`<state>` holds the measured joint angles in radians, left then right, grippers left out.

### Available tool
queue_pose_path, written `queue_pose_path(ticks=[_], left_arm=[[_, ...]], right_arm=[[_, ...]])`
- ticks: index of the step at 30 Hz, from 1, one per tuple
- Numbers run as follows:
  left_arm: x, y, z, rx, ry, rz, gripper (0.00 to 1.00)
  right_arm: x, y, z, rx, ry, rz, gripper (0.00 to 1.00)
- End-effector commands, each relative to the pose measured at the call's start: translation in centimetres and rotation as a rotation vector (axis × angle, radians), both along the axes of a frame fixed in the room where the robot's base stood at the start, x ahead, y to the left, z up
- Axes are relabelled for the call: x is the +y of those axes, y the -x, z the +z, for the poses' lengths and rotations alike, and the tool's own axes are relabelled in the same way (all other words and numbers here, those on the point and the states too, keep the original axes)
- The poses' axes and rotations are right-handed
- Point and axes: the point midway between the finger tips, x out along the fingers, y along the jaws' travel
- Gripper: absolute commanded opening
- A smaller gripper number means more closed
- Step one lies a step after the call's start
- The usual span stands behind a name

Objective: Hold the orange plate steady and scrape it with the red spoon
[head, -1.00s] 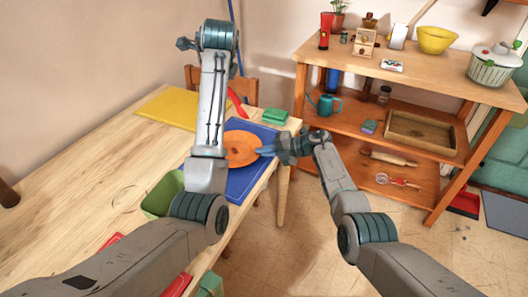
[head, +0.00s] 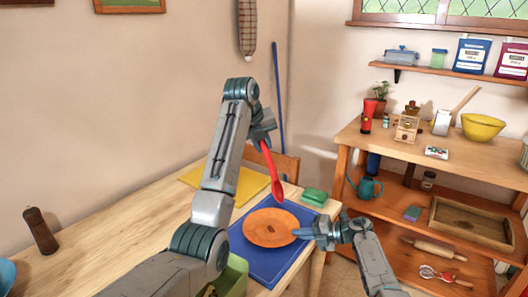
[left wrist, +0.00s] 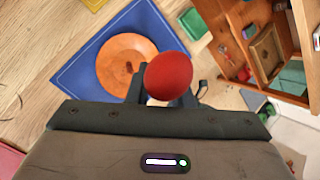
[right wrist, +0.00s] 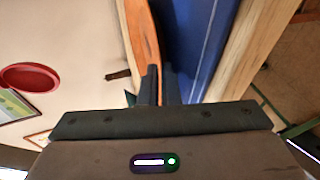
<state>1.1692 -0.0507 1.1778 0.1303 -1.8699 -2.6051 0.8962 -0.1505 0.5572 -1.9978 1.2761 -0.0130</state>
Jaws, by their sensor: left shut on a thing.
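The orange plate (head: 270,228) lies on the blue mat (head: 248,256) near the table's right end, with a small brown patch on it. My left gripper (head: 264,137) is shut on the handle of the red spoon (head: 277,190). The spoon hangs bowl-down above the plate's far side, apart from it. In the left wrist view the spoon's bowl (left wrist: 168,75) covers part of the fingers, beside the plate (left wrist: 125,62). My right gripper (head: 300,233) is at the plate's right rim. In the right wrist view the rim (right wrist: 145,40) meets the fingers (right wrist: 160,85); their closure is unclear.
A green sponge (head: 314,196) lies beyond the mat and a yellow mat (head: 246,184) lies behind. A pepper mill (head: 40,232) stands far left. A wooden shelf (head: 400,150) stands to the right.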

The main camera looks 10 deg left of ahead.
Motion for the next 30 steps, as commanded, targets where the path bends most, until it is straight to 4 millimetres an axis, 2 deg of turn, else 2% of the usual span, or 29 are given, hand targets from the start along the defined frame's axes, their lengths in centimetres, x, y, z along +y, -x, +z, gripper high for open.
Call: queue_pose_path(ticks=[5,18,30], left_arm=[[0.0,0.0,-0.5,0.004,-0.005,-0.030,0.00],[0.0,0.0,-4.6,0.005,-0.006,-0.026,0.00],[0.0,0.0,-4.7,0.003,-0.005,-0.026,0.00]], right_arm=[[0.0,0.0,-0.1,0.001,0.001,0.000,0.00],[0.0,0.0,-0.1,0.001,0.001,0.001,0.00],[0.0,0.0,-0.1,0.001,0.001,0.001,0.00]])
